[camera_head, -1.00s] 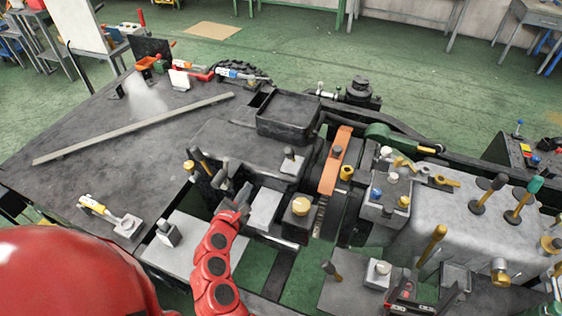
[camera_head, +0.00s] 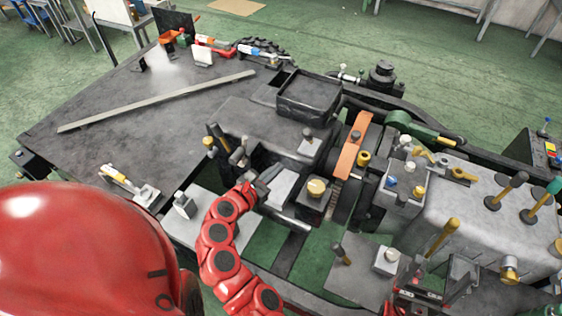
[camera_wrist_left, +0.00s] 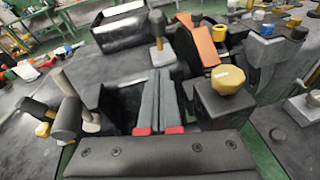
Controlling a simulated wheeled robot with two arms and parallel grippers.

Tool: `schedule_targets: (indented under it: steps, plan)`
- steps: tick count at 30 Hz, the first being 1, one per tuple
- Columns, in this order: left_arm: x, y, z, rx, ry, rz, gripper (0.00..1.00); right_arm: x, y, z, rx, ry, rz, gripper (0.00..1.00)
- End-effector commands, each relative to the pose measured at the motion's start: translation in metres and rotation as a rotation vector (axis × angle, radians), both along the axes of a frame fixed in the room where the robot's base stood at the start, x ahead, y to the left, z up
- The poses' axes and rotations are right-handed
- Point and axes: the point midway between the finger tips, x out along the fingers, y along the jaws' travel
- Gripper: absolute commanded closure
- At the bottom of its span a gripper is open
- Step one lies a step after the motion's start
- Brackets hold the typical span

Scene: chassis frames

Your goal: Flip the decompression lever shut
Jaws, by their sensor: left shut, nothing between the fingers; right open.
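I cannot tell which of the machine's several levers is the decompression lever. A cluster of dark and pale levers (camera_head: 222,142) stands on the left of the engine block; it also shows at the left of the left wrist view (camera_wrist_left: 66,112). My left gripper (camera_head: 268,174) is shut and empty, just right of this cluster and apart from it. Its closed fingers (camera_wrist_left: 158,78) point at a pale block with a dark-topped lever (camera_wrist_left: 158,28). A yellow knob (camera_head: 317,187) stands to their right. My right gripper (camera_head: 425,276) is open at the lower right, partly hard to make out.
An orange curved bar (camera_head: 352,146) and a black open tray (camera_head: 308,95) rise beyond my left gripper. More levers (camera_head: 505,190) stand on the grey housing at right. The dark plate at the left is mostly clear, with a long flat bar (camera_head: 155,101) on it.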

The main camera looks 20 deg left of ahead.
Motion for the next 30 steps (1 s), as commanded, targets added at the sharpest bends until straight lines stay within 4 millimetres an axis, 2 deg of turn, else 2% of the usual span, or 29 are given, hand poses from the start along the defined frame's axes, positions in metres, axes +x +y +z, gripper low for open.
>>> schedule_targets:
  steps: [3, 15, 18, 24, 30]
  plan:
    - [0.020, -0.004, -0.001, 0.002, 0.000, -0.005, 1.00, 0.000, 0.000, 0.008, 0.000, 0.000, 0.000, 0.07]
    - [0.078, -0.014, -0.019, 0.002, 0.002, -0.001, 1.00, 0.000, 0.000, 0.030, 0.000, 0.000, 0.000, 0.07]
    - [0.093, -0.019, -0.007, 0.003, 0.001, -0.005, 1.00, 0.000, 0.000, 0.044, 0.000, 0.000, 0.000, 0.07]
    - [0.108, -0.022, -0.001, 0.002, 0.000, -0.001, 1.00, 0.000, 0.000, 0.053, 0.000, 0.000, 0.000, 0.07]
    - [0.111, -0.023, -0.002, 0.001, 0.001, 0.000, 1.00, 0.000, 0.000, 0.053, 0.000, 0.000, 0.000, 0.07]
